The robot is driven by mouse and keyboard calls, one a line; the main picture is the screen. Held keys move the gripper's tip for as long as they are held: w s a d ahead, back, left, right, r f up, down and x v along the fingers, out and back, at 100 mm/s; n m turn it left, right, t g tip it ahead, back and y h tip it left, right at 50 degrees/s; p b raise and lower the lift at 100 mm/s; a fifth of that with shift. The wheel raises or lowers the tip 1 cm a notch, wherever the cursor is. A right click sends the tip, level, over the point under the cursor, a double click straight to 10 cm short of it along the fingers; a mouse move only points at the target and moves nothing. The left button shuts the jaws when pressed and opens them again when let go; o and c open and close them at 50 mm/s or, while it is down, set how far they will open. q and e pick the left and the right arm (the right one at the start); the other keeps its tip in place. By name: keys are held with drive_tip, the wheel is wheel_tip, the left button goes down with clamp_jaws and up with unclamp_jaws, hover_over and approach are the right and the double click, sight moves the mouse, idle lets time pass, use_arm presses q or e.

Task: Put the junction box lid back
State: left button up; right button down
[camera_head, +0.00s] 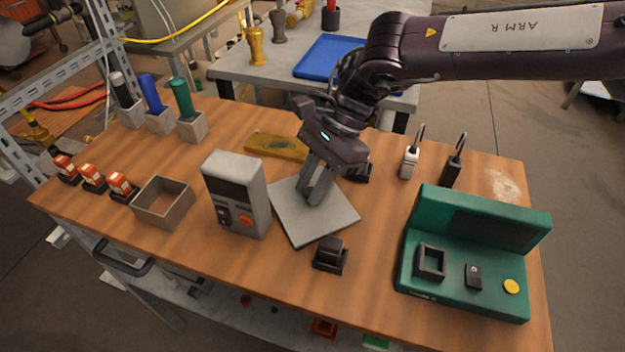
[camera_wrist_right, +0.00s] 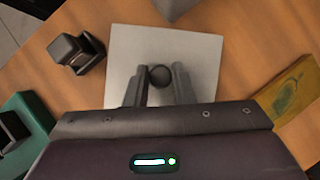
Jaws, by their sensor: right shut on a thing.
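My right gripper (camera_head: 314,200) points down over a light grey square plate (camera_head: 325,225), which looks like the lid. In the right wrist view, a dark round knob (camera_wrist_right: 160,76) shows over the plate (camera_wrist_right: 205,60) between the two fingers, and the gripper is shut on it. I cannot tell whether the plate rests on the table or is slightly raised. An open square grey-brown box (camera_head: 184,208), which looks like the junction box, stands to the left, beyond a grey device. My left gripper is not in view.
The upright grey device (camera_head: 238,195) with an orange button stands between box and plate. A dark block in a holder (camera_head: 330,255) is in front of the plate. A green case (camera_head: 415,270) is at right. A yellow board (camera_head: 272,146) lies behind.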

drive_tip(key=c, duration=1.2)
unclamp_jaws()
drive_tip(key=shift+c, duration=0.2)
drive_tip(key=shift+r, duration=0.15)
